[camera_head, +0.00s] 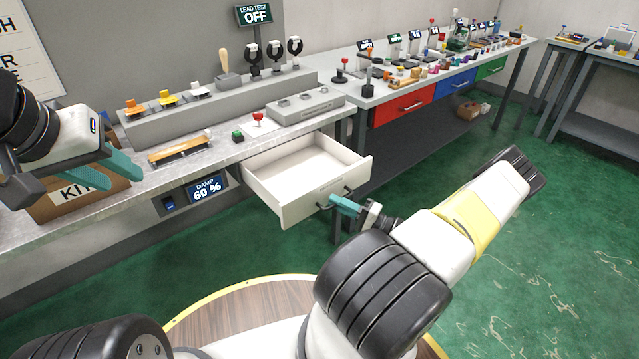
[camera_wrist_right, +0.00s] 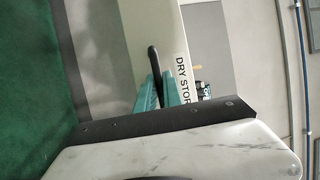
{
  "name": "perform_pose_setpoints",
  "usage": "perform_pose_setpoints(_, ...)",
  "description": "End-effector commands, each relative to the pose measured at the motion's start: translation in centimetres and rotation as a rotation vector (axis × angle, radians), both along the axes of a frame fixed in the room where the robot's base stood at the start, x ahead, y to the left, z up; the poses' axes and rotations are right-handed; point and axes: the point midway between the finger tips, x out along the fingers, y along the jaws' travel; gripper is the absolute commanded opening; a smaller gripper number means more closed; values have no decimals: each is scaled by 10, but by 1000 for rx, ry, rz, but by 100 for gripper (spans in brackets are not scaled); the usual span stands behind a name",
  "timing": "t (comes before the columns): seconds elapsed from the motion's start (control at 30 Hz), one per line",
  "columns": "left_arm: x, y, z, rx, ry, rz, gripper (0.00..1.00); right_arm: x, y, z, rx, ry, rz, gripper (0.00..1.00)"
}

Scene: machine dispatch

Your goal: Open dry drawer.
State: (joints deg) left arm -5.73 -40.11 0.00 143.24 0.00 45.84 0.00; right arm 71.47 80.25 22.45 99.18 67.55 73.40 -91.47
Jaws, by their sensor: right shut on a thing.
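The dry drawer (camera_head: 322,201) is a white drawer under the grey workbench. It stands pulled out, and its empty inside shows in the head view. Its front (camera_wrist_right: 183,35) reads "DRY STOR..." in the right wrist view, the rest hidden. My right gripper (camera_head: 338,203) is shut on the dark drawer handle (camera_wrist_right: 154,70), its teal fingers (camera_wrist_right: 160,93) either side of it. My left gripper (camera_head: 112,170) is at the far left, with its teal fingers above the bench by a brown box; the gap between them is hard to judge.
A brown kit box (camera_head: 75,198) stands on the bench at left. A "DAMP 60 %" display (camera_head: 206,190) sits left of the drawer. Red, blue and green drawers (camera_head: 403,105) are under the farther bench. Green floor (camera_head: 520,250) is open at right.

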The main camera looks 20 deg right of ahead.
Motion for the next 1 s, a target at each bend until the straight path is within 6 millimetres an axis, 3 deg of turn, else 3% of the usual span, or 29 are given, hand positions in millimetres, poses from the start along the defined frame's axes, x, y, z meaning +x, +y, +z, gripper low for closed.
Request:
perform_pose_setpoints(0.03,0,0,0,0,0,0,36,0,0,-1,-2,2,1,0)
perform_pose_setpoints(0.07,0,0,0,0,0,0,36,0,0,-1,-2,2,1,15)
perform_pose_setpoints(0.17,0,0,0,0,0,0,36,0,0,-1,-2,2,1,32)
perform_pose_setpoints(0.53,0,0,0,0,0,0,36,-3,-3,-1,-2,1,-1,32)
perform_pose_setpoints(1.0,0,0,0,0,0,0,36,-52,-49,-13,-2,1,-1,32)
